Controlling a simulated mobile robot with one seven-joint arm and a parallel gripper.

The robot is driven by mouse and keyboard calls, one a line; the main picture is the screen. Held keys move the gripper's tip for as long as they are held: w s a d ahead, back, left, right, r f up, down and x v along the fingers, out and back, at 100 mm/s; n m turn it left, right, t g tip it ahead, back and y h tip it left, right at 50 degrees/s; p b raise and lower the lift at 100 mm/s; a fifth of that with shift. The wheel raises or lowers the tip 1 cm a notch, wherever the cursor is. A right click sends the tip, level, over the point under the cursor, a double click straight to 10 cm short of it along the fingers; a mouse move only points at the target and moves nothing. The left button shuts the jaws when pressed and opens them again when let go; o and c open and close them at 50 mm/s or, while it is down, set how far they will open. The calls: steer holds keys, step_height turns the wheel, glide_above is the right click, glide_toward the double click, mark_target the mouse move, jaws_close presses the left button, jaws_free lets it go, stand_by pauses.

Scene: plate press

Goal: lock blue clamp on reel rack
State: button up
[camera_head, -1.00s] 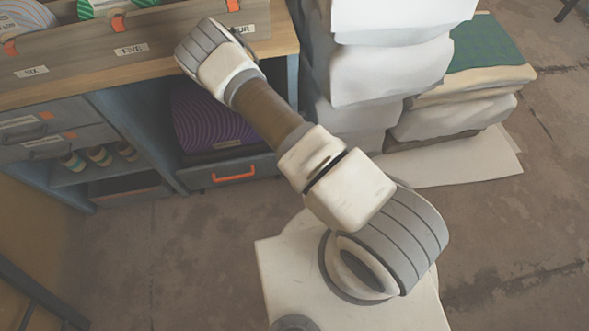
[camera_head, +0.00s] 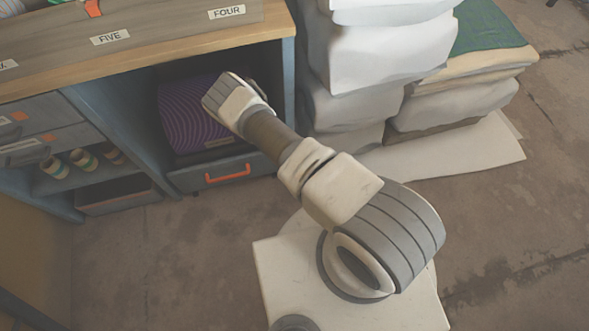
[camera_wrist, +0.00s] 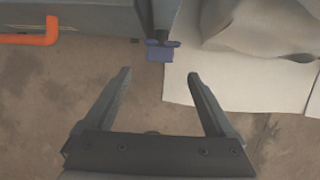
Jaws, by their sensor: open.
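The reel rack (camera_head: 270,50) is a blue-grey cabinet with a wooden top at the upper left of the head view. A small blue piece (camera_wrist: 160,50), which looks like the blue clamp, sits low at the rack's corner post in the wrist view. Whether it is locked cannot be told. My gripper (camera_wrist: 159,75) is open and empty, with its two fingers apart just below the blue piece in the picture and not visibly touching it. In the head view the gripper and the clamp are hidden behind my arm.
A drawer with an orange handle (camera_head: 228,173) is left of the clamp, below a purple patterned item (camera_head: 188,115). Stacked white sacks (camera_head: 375,60) stand right of the rack on a pale sheet (camera_head: 470,150). Bare floor (camera_head: 150,255) lies in front.

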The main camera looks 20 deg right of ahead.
steer(key=b+x, duration=0.2)
steer(key=x, duration=0.5)
steer(key=c, duration=1.4)
